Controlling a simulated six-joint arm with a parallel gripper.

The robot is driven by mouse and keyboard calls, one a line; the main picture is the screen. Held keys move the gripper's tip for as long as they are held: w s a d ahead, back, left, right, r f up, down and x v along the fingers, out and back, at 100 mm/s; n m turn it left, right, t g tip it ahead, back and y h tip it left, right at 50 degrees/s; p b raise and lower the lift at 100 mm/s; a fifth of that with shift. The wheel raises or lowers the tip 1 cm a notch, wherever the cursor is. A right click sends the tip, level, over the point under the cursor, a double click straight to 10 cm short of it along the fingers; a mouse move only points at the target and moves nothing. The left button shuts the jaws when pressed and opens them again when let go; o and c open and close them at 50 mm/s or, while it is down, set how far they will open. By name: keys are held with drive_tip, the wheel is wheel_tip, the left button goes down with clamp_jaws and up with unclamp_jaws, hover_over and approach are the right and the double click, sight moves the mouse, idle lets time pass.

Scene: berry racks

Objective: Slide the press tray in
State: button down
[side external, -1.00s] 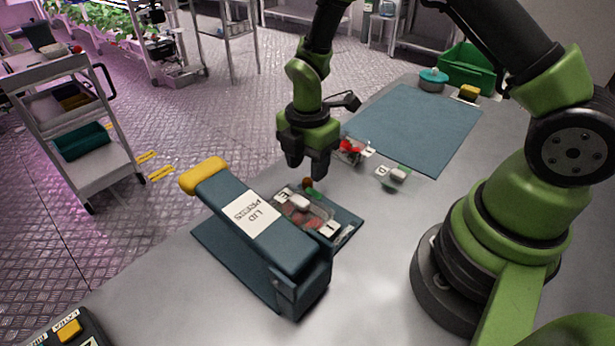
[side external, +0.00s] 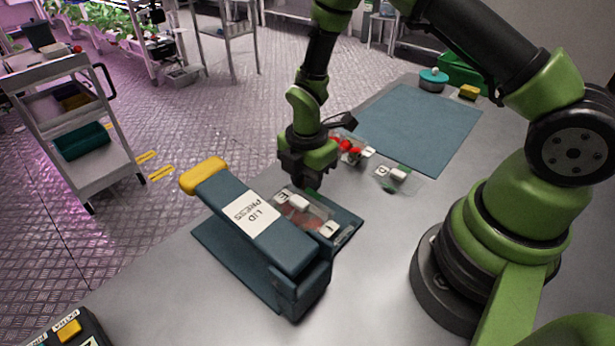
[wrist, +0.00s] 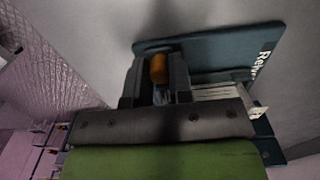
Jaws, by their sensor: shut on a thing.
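The dark teal lid press (side external: 285,245) stands on the grey bench with its yellow-handled arm raised at a slant. The teal press tray (side external: 350,222) sticks out on the press's right side. A clear box of red berries (side external: 305,215) with white labels sits on it. My gripper (side external: 308,184) is low at the tray's far end. In the wrist view my gripper (wrist: 157,76) is shut on an orange-brown knob (wrist: 158,68), which its fingers hide in the side view. The knob appears to be the tray's handle.
Clear boxes, one with red berries (side external: 352,148) and one with a white label (side external: 398,174), lie behind and right of the tray. A blue mat (side external: 425,125) lies beyond, with a teal lidded pot (side external: 433,80). The front bench is largely clear.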

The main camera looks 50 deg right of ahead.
sight(290, 186)
drive_tip(key=a, duration=0.4)
drive_tip(key=shift+a, duration=0.3)
drive_tip(key=c, duration=1)
unclamp_jaws()
wheel_tip(290, 186, up, 10)
drive_tip(key=shift+f, duration=0.1)
